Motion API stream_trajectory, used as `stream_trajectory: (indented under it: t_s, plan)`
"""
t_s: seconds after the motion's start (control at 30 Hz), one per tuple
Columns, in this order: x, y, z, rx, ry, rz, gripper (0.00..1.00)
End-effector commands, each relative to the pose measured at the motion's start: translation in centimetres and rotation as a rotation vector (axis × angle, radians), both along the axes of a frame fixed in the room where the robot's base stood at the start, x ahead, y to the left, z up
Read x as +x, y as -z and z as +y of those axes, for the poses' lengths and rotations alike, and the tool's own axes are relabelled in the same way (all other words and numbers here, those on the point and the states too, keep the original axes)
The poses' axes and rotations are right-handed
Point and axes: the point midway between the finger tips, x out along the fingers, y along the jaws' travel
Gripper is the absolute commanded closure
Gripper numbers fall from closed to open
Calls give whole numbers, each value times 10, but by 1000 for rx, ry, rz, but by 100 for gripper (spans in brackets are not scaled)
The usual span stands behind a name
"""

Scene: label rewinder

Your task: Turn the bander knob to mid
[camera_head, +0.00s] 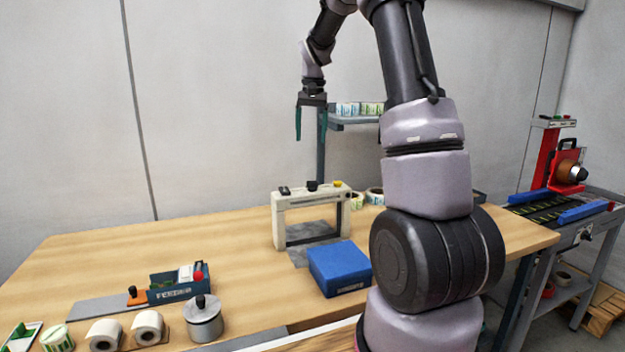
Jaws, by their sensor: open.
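A cream arch-shaped machine, which looks like the bander (277,222), stands on the wooden table near its middle. On its top bar sit a black knob (312,186), a black switch-like part (285,190) and a yellow button (338,184). The knob's pointer is too small to read. My gripper (312,135) hangs high above the machine, pointing down, with its two teal fingers apart and nothing between them. It is clear of the knob.
A blue box (340,268) stands just in front of the arch. Label rolls (147,327), a metal canister (203,320) and a dark label holder (178,284) fill the front left. A shelf (350,122) rises behind. The table's back left is clear.

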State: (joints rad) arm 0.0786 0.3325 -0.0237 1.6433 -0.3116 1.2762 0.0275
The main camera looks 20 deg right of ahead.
Motion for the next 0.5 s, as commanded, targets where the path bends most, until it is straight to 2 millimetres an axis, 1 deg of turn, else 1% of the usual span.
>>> stream_trajectory:
  t_s: [0.03, 0.1, 0.2, 0.37, 0.47, 0.5]
  plan:
    - [13, 15, -5, -5, 6, 25, 20]
    - [25, 30, -10, -11, 15, 50, 20]
    - [36, 44, -16, -18, 22, 74, 20]
    - [41, 58, -19, -21, 26, 87, 20]
    - [40, 71, -19, -22, 25, 89, 20]
    - [40, 78, -19, -22, 25, 89, 20]
